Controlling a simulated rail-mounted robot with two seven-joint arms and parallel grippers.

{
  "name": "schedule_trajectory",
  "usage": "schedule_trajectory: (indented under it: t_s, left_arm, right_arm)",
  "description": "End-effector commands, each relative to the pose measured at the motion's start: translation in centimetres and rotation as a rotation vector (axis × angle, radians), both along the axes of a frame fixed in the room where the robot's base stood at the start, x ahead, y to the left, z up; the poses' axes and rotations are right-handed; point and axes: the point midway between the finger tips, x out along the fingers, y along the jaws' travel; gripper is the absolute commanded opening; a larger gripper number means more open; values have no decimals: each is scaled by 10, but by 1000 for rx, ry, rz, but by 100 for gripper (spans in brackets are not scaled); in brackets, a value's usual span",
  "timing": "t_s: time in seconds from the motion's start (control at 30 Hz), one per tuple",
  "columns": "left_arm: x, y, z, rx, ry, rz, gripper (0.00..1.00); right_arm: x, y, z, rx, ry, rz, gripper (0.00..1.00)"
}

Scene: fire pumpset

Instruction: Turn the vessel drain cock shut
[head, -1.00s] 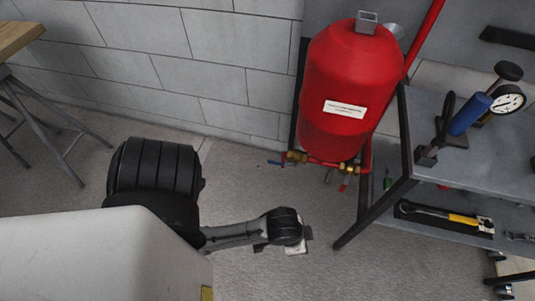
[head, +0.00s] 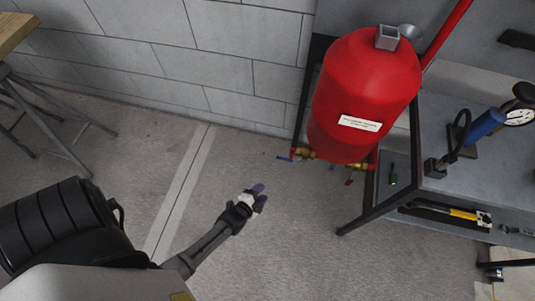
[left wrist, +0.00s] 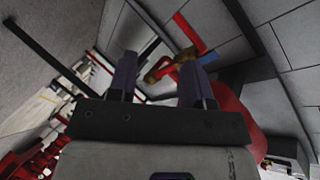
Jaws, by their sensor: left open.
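The red vessel (head: 366,85) stands against the wall with a red pipe and brass fittings beneath it. At the left is a brass cock (head: 304,153) with a blue lever (head: 286,158). Another fitting with a small red handle (head: 349,181) hangs at the right; I cannot tell which is the drain cock. My left gripper (head: 260,196) is open and empty, below and left of the fittings, apart from them. In the left wrist view, a brass fitting (left wrist: 158,72) shows beyond and between the fingers (left wrist: 160,64), with a blue lever (left wrist: 209,58) near the right fingertip.
A grey metal bench (head: 400,183) stands right of the vessel; its black leg reaches the floor near the fittings. A blue pump with a gauge (head: 485,124) stands on it, and a yellow-handled tool (head: 463,214) lies lower. The floor left of the fittings is clear.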

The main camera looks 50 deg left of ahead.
Motion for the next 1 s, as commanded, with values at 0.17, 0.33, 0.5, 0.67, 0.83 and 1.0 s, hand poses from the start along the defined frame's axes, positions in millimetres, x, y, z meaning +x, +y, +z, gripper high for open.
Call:
schedule_trajectory:
  t_s: [0.17, 0.33, 0.5, 0.67, 0.83, 1.0]
  left_arm:
    - [10, 3, 43, 319, -214, -57, 46]
    - [10, 4, 61, 522, -279, -72, 46]
    - [15, 5, 60, 589, -264, -85, 46]
    - [34, 9, 59, 594, -264, -85, 46]
    - [65, 16, 59, 595, -265, -85, 46]
    - [96, 22, 59, 593, -264, -86, 46]
  right_arm:
    - [-1, 0, 0, 0, 2, 0, 0]
    - [-1, 0, -1, -1, 3, 1, 0]
    - [-1, -1, -3, -4, 3, 3, 0]
    - [-1, -2, -11, -7, 3, 5, 0]
    - [-1, -2, -24, -9, 3, 6, 0]
    - [-1, -2, -37, -8, 2, 5, 0]
